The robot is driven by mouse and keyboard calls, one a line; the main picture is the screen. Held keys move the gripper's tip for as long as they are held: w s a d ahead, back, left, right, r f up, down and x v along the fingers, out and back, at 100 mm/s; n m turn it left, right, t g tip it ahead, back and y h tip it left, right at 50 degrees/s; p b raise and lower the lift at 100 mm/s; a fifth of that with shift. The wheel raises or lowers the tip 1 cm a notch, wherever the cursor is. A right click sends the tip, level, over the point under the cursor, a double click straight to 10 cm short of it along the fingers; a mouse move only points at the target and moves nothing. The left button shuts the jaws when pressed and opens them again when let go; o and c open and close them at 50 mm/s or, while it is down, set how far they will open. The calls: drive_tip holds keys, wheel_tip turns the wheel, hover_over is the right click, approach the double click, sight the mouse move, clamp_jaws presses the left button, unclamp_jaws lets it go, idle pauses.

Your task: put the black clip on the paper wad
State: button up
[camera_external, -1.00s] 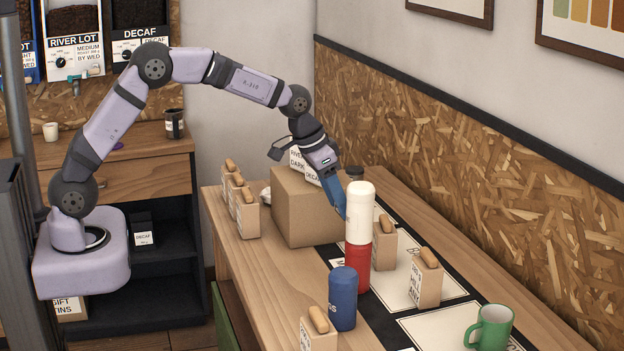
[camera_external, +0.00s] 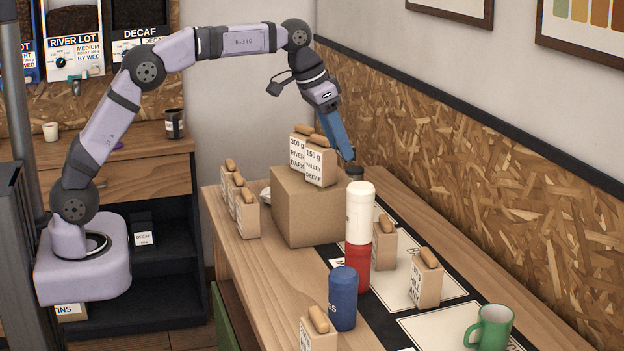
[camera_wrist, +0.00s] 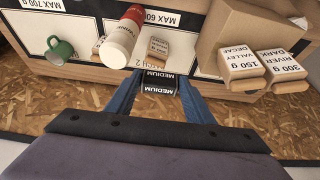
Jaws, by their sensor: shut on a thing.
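My gripper (camera_external: 349,157) is up near the wall, past the far right corner of the cardboard box, pointing down. In the wrist view its two blue fingers (camera_wrist: 161,78) are shut on the black clip (camera_wrist: 158,82). Dark surfaces with the word MEDIUM show between the fingers. I cannot tell how much of this is the clip and how much is behind it. The paper wad (camera_external: 265,195) is a small white shape left of the box, partly hidden behind paper bags. It is out of the wrist view.
The cardboard box (camera_external: 300,215) carries two clipped bags (camera_external: 320,165). A red and white stack (camera_external: 359,225), blue canister (camera_external: 342,300), green mug (camera_external: 492,327) and several bags stand nearer.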

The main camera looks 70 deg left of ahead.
sight(266, 194)
drive_tip(key=shift+m, duration=0.5)
drive_tip(key=s+a+f, duration=0.1)
drive_tip(key=a+f, duration=0.1)
drive_tip(key=a, duration=0.3)
drive_tip(key=s+a+f+p, duration=0.1)
drive_tip(key=s+a+f, duration=0.1)
drive_tip(key=a, duration=0.4)
drive_tip(key=s+a+f+p, duration=0.1)
drive_tip(key=s+a+f, duration=0.1)
drive_tip(key=a+f, duration=0.2)
drive_tip(key=shift+s+a, duration=0.2)
drive_tip(key=shift+a, duration=0.45)
drive_tip(key=shift+n, duration=0.7)
drive_tip(key=a, duration=0.8)
drive_tip(key=s+a, duration=0.1)
drive_tip(key=a, duration=0.3)
drive_tip(key=shift+a, duration=0.1)
drive_tip(key=a+f+n+y+b, duration=0.15)
drive_tip(key=a+f+n, duration=0.35)
drive_tip(key=a, duration=0.7)
drive_tip(key=shift+m, duration=0.4)
drive_tip(key=shift+w+d+f+p, duration=0.1)
drive_tip(key=shift+f+p, duration=0.6)
drive_tip(key=shift+f, duration=2.05)
drive_tip(key=shift+w+f+p, duration=0.1)
drive_tip(key=shift+f+p, duration=0.55)
drive_tip(key=shift+f, duration=2.05)
